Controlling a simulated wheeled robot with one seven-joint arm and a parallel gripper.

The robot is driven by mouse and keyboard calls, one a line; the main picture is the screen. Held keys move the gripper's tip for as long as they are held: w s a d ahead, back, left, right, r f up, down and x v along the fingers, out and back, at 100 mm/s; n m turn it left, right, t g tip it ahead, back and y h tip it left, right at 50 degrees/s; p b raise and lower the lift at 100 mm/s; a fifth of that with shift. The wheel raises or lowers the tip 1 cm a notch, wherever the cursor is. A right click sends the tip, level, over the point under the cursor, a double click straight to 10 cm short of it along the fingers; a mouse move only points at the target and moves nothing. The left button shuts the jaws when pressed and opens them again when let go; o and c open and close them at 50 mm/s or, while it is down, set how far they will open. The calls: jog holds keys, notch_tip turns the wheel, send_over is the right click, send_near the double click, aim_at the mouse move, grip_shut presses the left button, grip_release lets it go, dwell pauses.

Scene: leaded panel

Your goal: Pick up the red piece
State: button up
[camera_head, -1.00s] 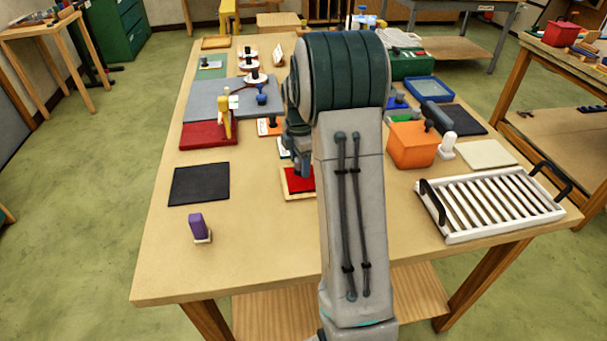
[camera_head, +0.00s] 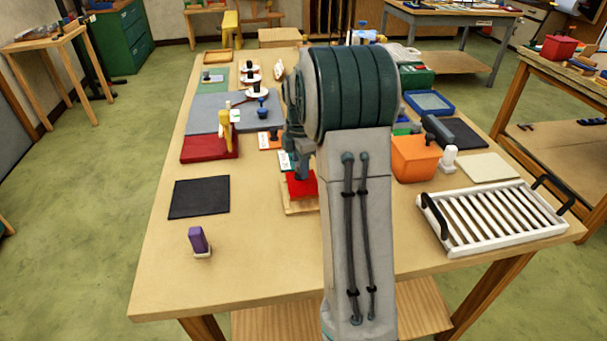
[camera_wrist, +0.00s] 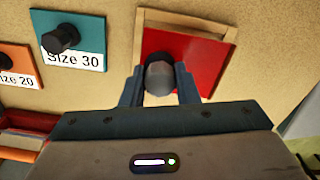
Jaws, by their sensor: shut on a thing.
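The red piece (camera_head: 300,186) is a flat red square with a dark knob (camera_wrist: 159,72), seen best in the wrist view (camera_wrist: 205,62). My gripper (camera_wrist: 159,88) is shut on the knob, one finger on each side. In the head view, my gripper (camera_head: 302,170) holds the red piece just above a light wooden tray (camera_head: 298,208). The tray's rim also shows beside the piece in the wrist view (camera_wrist: 190,17). My arm hides part of the table to the right of the piece.
A teal "Size 30" plate (camera_wrist: 85,35) and an orange "Size 20" plate (camera_wrist: 18,68) lie nearby. A black mat (camera_head: 199,198) and a purple block (camera_head: 198,240) are to the left. An orange box (camera_head: 414,160) and a white slatted rack (camera_head: 490,215) stand right. The front table area is clear.

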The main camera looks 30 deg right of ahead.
jog(key=s+d+r+b, duration=0.1)
jog(key=s+d+r, duration=0.6)
jog(key=s+d, duration=0.1)
jog(key=shift+s+r, duration=0.3)
jog(key=shift+a, duration=0.1)
